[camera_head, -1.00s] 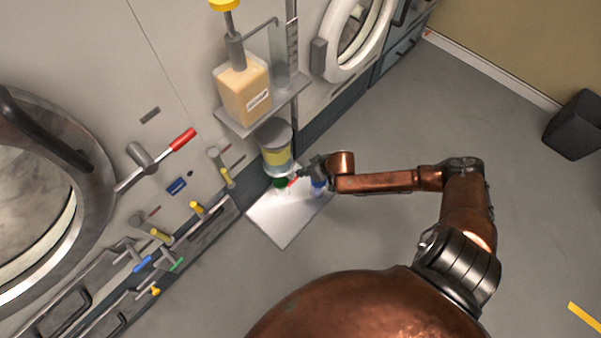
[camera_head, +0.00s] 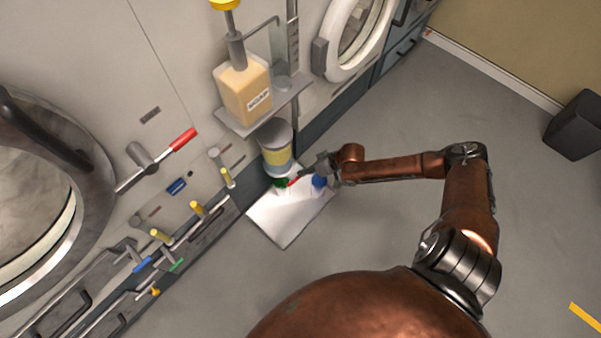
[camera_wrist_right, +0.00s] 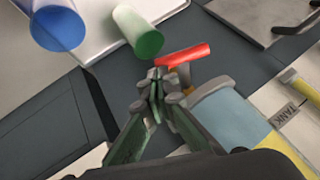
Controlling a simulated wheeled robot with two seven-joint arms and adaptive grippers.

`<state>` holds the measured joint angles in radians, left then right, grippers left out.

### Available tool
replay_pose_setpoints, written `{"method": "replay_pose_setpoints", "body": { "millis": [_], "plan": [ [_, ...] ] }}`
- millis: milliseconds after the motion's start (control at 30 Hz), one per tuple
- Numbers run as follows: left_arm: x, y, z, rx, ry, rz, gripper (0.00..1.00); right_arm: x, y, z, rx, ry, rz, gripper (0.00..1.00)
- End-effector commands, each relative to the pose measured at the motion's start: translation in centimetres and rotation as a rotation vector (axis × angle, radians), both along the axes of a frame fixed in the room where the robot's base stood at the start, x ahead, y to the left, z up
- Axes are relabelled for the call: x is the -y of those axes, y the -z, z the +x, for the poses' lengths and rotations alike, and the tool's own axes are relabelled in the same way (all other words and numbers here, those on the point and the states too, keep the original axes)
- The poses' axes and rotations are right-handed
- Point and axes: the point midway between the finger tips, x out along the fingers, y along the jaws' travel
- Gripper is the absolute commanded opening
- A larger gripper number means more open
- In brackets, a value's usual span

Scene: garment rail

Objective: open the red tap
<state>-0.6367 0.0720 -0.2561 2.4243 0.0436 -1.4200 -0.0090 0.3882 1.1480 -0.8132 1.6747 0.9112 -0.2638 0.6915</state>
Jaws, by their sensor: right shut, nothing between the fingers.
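The red tap (camera_wrist_right: 183,56) is a short red bar handle on a small stem, low on the tank (camera_wrist_right: 225,115) with blue and yellow bands. In the head view the red tap (camera_head: 294,181) is a small red bit below the tank (camera_head: 277,158). My right gripper (camera_wrist_right: 156,78) is shut and empty. Its fingertips are close to the left end of the red handle; I cannot tell whether they touch it. In the head view my right gripper (camera_head: 312,170) is beside the tank, partly hiding the tap area. My left gripper is not in view.
A blue cylinder (camera_wrist_right: 57,27) and a green cylinder (camera_wrist_right: 138,32) stand near the tap, by a white board (camera_head: 283,222). A soap bottle (camera_head: 244,92) stands on a shelf above the tank. Another red-handled lever (camera_head: 183,139) is on the wall at left.

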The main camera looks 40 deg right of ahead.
Motion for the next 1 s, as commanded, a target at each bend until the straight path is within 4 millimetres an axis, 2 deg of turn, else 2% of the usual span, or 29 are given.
{"method": "replay_pose_setpoints", "body": {
  "millis": [1000],
  "plan": [
    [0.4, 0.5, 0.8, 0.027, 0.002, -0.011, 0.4, 0.6, 3.0, 0.0, 0.0, 0.001, -0.001, 0.0]
  ]
}}
